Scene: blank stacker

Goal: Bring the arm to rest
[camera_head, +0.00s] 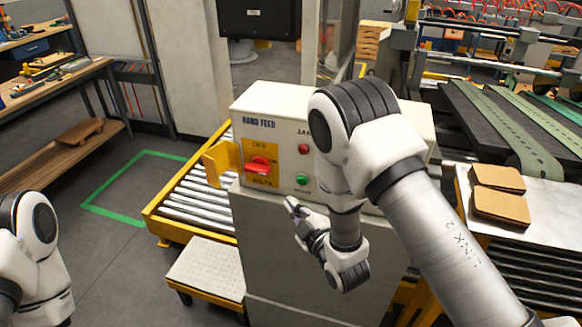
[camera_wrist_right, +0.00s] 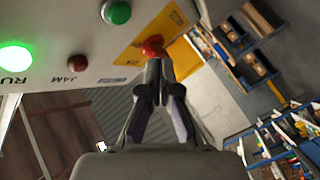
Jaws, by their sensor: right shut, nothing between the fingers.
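My right arm reaches in from the right in the head view, in front of a control box. My right gripper (camera_head: 292,206) is shut and empty just below the box's front panel. In the right wrist view its fingers (camera_wrist_right: 158,66) are together, and their tips overlap the lower edge of the red switch knob in the picture; I cannot tell whether they touch it. My left arm shows only in part at the lower left of the head view, and its gripper is out of view.
The control box (camera_head: 272,106) carries a red rotary switch (camera_head: 259,165) on a yellow plate, a red button (camera_head: 303,149) and a green button (camera_head: 302,180). A roller conveyor (camera_head: 203,205) stands to its left. Brown blanks (camera_head: 500,207) lie on the right table. Floor at left is clear.

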